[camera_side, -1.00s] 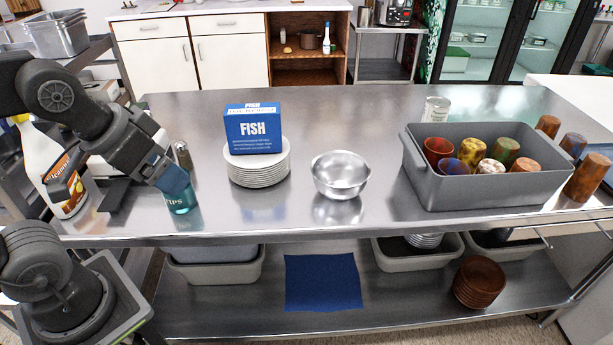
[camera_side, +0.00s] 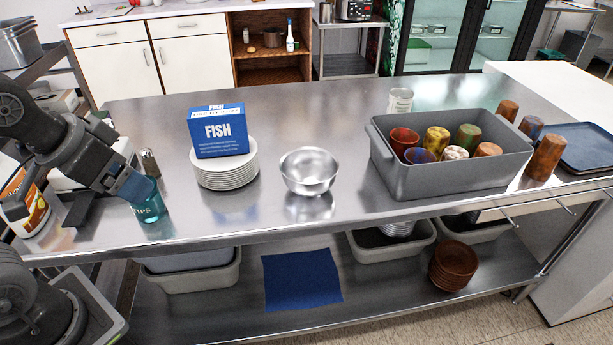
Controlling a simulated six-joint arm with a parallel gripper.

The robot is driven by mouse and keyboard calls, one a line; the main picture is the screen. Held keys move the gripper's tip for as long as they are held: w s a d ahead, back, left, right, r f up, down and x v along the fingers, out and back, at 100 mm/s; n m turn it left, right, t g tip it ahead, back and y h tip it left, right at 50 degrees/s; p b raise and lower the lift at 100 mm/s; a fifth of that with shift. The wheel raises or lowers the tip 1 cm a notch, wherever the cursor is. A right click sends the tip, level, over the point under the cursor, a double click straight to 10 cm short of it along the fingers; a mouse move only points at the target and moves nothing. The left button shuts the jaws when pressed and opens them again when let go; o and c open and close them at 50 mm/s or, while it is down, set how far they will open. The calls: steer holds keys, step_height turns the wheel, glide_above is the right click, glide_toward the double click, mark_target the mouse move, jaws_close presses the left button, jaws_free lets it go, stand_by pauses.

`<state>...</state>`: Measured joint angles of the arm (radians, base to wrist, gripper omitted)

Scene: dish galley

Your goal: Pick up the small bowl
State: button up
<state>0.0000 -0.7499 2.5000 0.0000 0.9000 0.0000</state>
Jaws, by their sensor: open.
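The small bowl (camera_side: 310,171) is shiny metal, upright and empty, on the steel counter (camera_side: 290,112) near its middle. It stands right of a stack of white plates. My gripper (camera_side: 107,203) is at the left end of the counter, open, well to the left of the bowl and apart from it. Its blue end overlaps a teal tips cup (camera_side: 152,208) in the picture; I cannot tell whether they touch.
A blue fish box (camera_side: 219,132) sits on the plates (camera_side: 226,175), between my gripper and the bowl. A pepper shaker (camera_side: 149,162) stands near my gripper. A grey bin (camera_side: 440,182) of colored cups is right of the bowl. Counter around the bowl is clear.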

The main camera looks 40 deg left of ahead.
steer(key=c, duration=0.8)
steer(key=n+g+y, duration=0.1)
steer(key=n, duration=0.4)
glide_above(283, 164)
steer(key=s+d, duration=0.1)
steer(key=s, duration=0.4)
step_height(283, 164, down, 6)
steer(key=x, duration=0.8)
steer(key=shift+w+f, duration=0.1)
steer(key=shift+f, duration=0.05)
steer(key=shift+x, duration=2.75)
